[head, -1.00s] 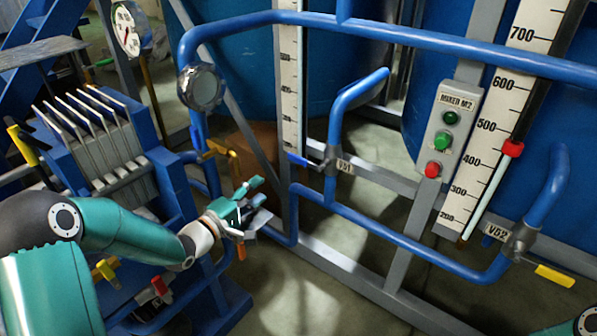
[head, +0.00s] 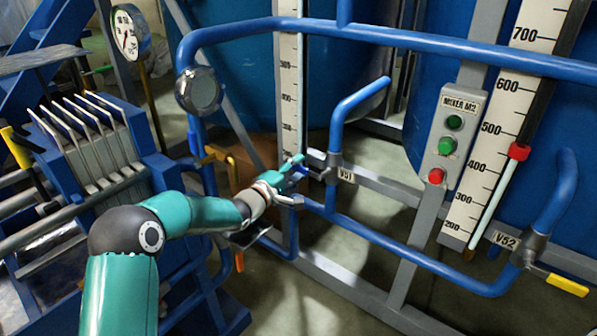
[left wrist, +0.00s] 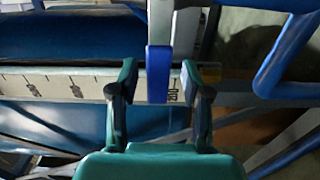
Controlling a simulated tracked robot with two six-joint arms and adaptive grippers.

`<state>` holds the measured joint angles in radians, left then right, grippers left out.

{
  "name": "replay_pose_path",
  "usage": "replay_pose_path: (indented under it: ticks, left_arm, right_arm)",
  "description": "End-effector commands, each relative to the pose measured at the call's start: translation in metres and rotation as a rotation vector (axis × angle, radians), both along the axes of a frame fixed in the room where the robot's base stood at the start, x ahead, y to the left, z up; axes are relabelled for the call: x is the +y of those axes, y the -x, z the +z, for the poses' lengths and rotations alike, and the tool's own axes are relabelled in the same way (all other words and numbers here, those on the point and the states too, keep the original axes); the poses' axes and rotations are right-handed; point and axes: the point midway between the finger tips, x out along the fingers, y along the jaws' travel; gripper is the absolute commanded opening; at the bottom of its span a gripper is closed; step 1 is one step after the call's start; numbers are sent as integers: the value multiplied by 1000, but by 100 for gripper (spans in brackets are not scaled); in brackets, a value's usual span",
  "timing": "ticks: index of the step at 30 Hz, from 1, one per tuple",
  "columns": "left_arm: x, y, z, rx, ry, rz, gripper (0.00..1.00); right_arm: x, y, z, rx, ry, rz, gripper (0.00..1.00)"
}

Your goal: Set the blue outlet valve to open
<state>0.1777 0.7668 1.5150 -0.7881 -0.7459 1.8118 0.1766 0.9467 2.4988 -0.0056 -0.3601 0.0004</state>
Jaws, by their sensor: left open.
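The blue valve handle (left wrist: 158,73) shows in the left wrist view as a flat upright bar between my left gripper's two fingers, with a gap on each side. In the head view my left gripper (head: 297,180) is open at the valve (head: 328,169) marked V51, on the blue pipe between the tanks. The fingers largely cover the handle there. I cannot tell how far the fingers are in depth from the handle. My right gripper is not in view.
A blue pipe (head: 400,257) runs below the valve to valve V52, which has a yellow handle (head: 567,285). The mixer button panel (head: 447,135) is to the right. A yellow-handled valve (head: 215,155) and the filter press (head: 95,150) are to the left.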

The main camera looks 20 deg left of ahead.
Motion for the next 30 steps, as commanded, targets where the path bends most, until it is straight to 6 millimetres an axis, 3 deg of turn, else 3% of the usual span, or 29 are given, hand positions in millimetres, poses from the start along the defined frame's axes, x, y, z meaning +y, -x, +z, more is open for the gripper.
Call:
replay_pose_path:
  ticks: [11, 20, 30]
  left_arm:
    - [-2, -5, 0, 0, 0, 0, 48]
    - [-2, -5, 0, 1, 0, -1, 0]
    - [-4, -4, -1, 2, -3, -2, 0]
  right_arm:
    - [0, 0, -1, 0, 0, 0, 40]
    - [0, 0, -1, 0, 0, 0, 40]
    - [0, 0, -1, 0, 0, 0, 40]
